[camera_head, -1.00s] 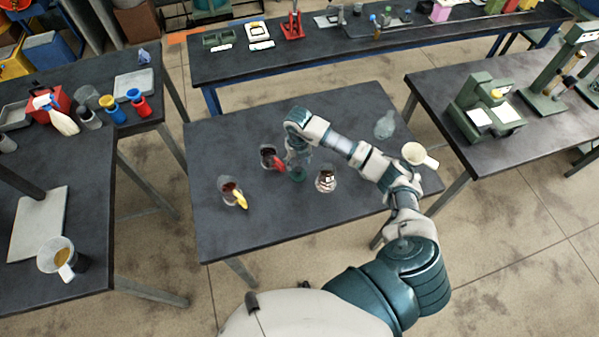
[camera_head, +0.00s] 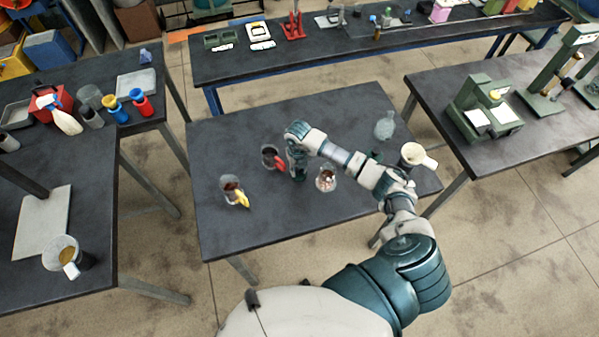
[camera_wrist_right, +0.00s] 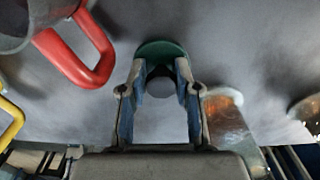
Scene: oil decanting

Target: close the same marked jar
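A glass jar (camera_head: 326,180) with reddish-brown contents stands on the middle table; it also shows right of the fingers in the right wrist view (camera_wrist_right: 228,118). Any mark on it is too small to read. A flat green lid (camera_wrist_right: 162,48) lies on the table at my right fingertips. My right gripper (camera_head: 296,172) points down between the red-handled jug and this jar. In the right wrist view its fingers (camera_wrist_right: 162,78) are apart, with a small dark round part, probably the lid's knob, between them. Contact is not clear. My left gripper is not in view.
A red-handled jug (camera_head: 270,156) and a yellow-handled jug (camera_head: 231,188) stand to the left. An empty clear jar (camera_head: 384,126) and a white-handled beaker (camera_head: 413,156) stand to the right. A small dark green piece (camera_head: 376,155) shows behind my arm. The table's front is clear.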

